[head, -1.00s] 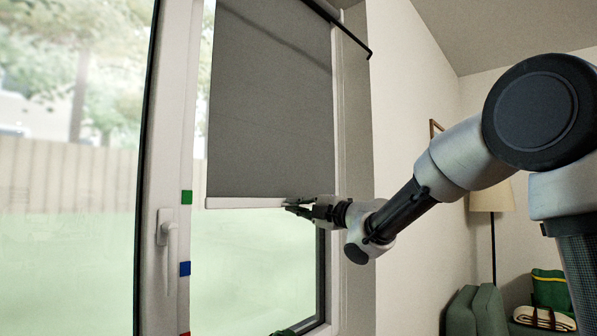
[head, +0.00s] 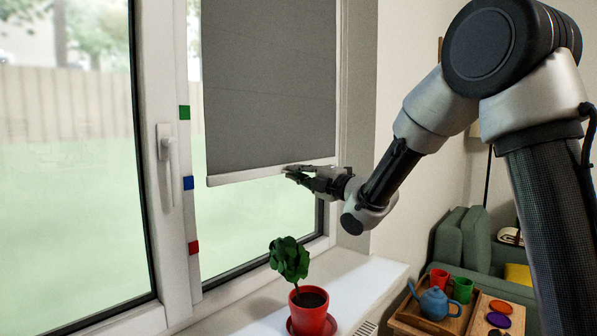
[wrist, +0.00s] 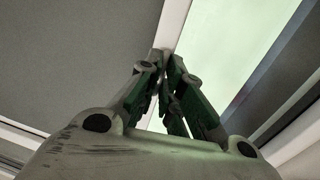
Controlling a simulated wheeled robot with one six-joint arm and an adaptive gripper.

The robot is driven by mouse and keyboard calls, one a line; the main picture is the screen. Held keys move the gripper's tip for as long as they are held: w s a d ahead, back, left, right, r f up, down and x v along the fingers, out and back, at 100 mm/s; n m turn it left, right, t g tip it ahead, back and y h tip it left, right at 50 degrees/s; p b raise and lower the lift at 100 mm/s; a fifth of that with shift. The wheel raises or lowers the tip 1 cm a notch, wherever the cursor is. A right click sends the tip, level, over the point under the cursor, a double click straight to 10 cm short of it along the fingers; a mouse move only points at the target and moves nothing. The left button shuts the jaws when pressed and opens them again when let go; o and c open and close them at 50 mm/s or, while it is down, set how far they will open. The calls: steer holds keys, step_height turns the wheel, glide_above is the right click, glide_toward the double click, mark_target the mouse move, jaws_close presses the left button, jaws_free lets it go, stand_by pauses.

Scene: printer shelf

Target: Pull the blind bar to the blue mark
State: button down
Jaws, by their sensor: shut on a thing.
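The grey blind (head: 268,85) hangs in the window and ends in a pale blind bar (head: 240,176). The blue mark (head: 188,183) is on the white frame left of the bar. In the head view, the bar's left end appears about level with the blue mark; its right end sits higher in the picture. My gripper (head: 290,172) is shut on the bar, right of its middle. In the wrist view, the fingers (wrist: 168,62) close on the white bar (wrist: 173,22); the exact contact is partly hidden by the fingers.
A green mark (head: 184,112) is above the blue one and a red mark (head: 193,247) below. A window handle (head: 166,160) is to the left. A potted plant (head: 308,310) stands on the sill (head: 370,283) below the bar. A tray table (head: 425,325) with cups and a teapot is at right.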

steer(key=c, duration=1.6)
jaws_free()
steer(key=shift+c, duration=0.2)
steer(key=v, duration=1.2)
